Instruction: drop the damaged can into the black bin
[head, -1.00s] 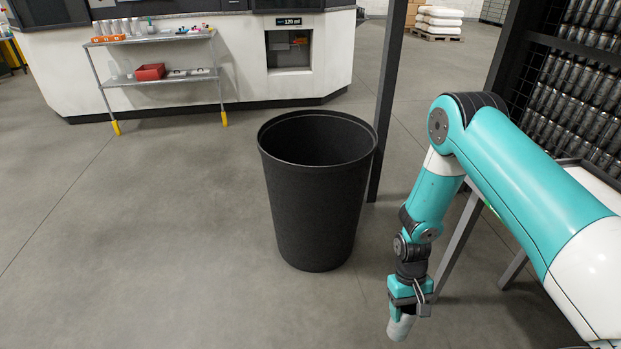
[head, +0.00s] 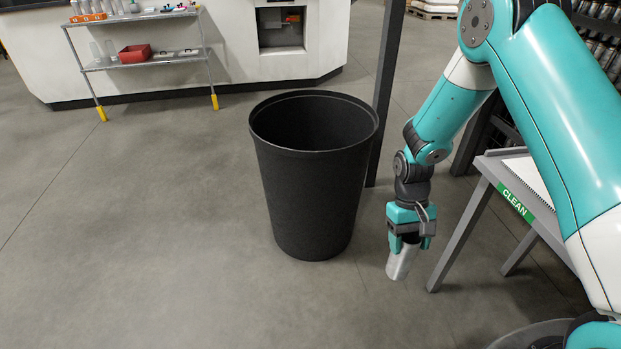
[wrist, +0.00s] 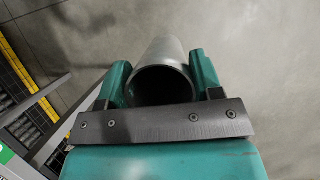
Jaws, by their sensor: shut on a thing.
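The black bin (head: 308,190) stands on the floor in the middle of the head view, open at the top. My gripper (head: 406,244) is to the right of the bin, pointing down, with its fingers below the level of the bin's rim. It is shut on a silver can (head: 402,264), which hangs slightly tilted above the floor, apart from the bin. In the wrist view the can (wrist: 163,62) sits between the two teal fingers of my gripper (wrist: 163,82), with its open round end facing the camera. No damage on the can can be made out.
A grey table with a green CLEAN label (head: 515,202) stands to the right of my gripper. A dark post (head: 386,90) rises just behind the bin. A wire shelf (head: 145,62) stands against the white counter at the back. The floor left of the bin is clear.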

